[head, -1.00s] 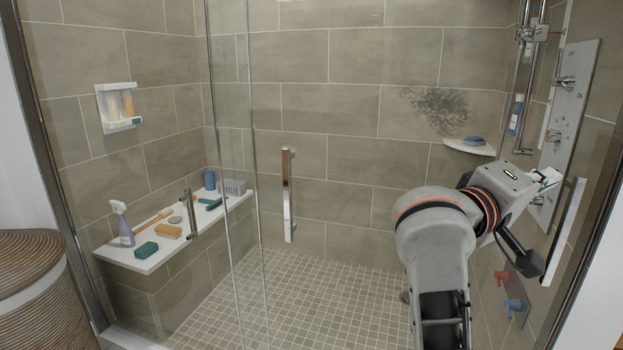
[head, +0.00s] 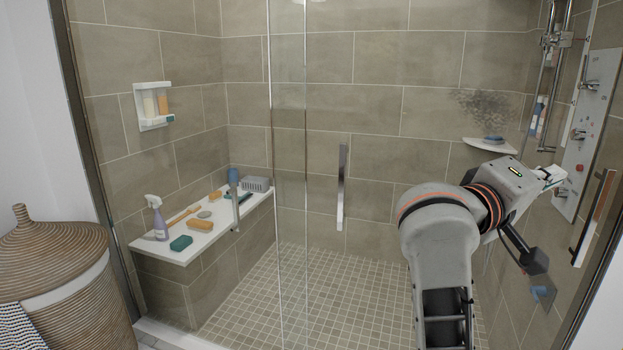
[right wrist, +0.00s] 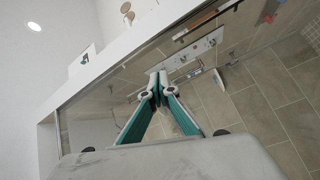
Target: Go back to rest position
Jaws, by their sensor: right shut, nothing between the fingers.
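My right arm comes up at the right of the head view in front of the shower opening. My right gripper (head: 553,176) is at its end, pointing right towards the shower panel (head: 580,130). In the right wrist view the right gripper's teal-lined fingers (right wrist: 158,88) meet at their tips, shut with nothing between them. My left arm and gripper are not in view.
A glass door with a vertical handle (head: 342,188) stands mid-view. Another handle (head: 594,217) is close right of my right gripper. A bench (head: 215,228) with bottles, brushes and sponges is at left. A wicker basket (head: 60,280) stands front left. The tiled floor is clear.

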